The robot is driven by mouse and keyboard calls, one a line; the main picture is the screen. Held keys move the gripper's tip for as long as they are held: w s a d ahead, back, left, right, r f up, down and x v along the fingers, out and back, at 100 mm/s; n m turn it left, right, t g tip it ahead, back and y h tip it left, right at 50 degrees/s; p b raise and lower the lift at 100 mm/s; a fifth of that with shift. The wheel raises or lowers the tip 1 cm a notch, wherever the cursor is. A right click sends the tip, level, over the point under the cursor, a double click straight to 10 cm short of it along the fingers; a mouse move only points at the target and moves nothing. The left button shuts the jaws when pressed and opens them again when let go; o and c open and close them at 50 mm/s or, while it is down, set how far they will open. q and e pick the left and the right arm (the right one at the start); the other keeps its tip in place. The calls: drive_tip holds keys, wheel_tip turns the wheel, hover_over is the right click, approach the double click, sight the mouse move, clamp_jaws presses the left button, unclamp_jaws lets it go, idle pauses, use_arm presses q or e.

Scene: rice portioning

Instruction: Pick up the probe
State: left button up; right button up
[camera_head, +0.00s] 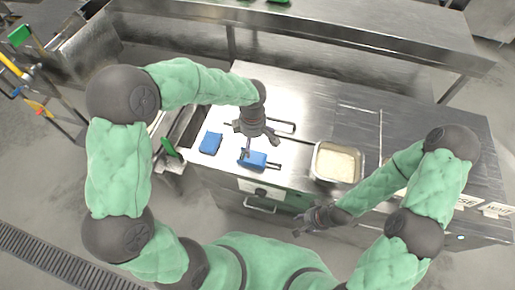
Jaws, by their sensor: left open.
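A thin dark item (274,166) lies at the blue piece (256,159) near the front edge of the steel counter. It may be the probe, but it is too small to be sure. My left gripper (260,148) hangs just above and behind this blue piece, its fingers spread apart, with nothing seen between them. The near finger hides a little of the blue piece. My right gripper (305,230) is in front of the counter, low and away from these things. Its fingers are too small to read.
A second blue piece (211,143) lies to the left. A metal pan of rice (316,175) is set in the counter to the right, beside my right forearm. Labels (496,210) stand at the right end. A steel table (330,35) stands behind. The counter's back middle (300,95) is clear.

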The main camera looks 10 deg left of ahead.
use_arm(q)
hover_over(255, 154)
drive_tip(key=f, duration=0.4)
drive_tip(key=shift+s+a+f+b, duration=0.2)
drive_tip(key=shift+s+f+b, duration=0.05)
drive_tip(key=shift+s+b, duration=0.1)
drive_tip(key=shift+w+f, duration=0.15)
drive_tip(key=shift+f, duration=0.4)
drive_tip(key=f, duration=0.4)
drive_tip(key=shift+w+d+f, duration=0.2)
drive_tip(key=shift+w+f, duration=0.05)
drive_tip(key=shift+f, duration=0.15)
drive_tip(key=c, duration=1.1)
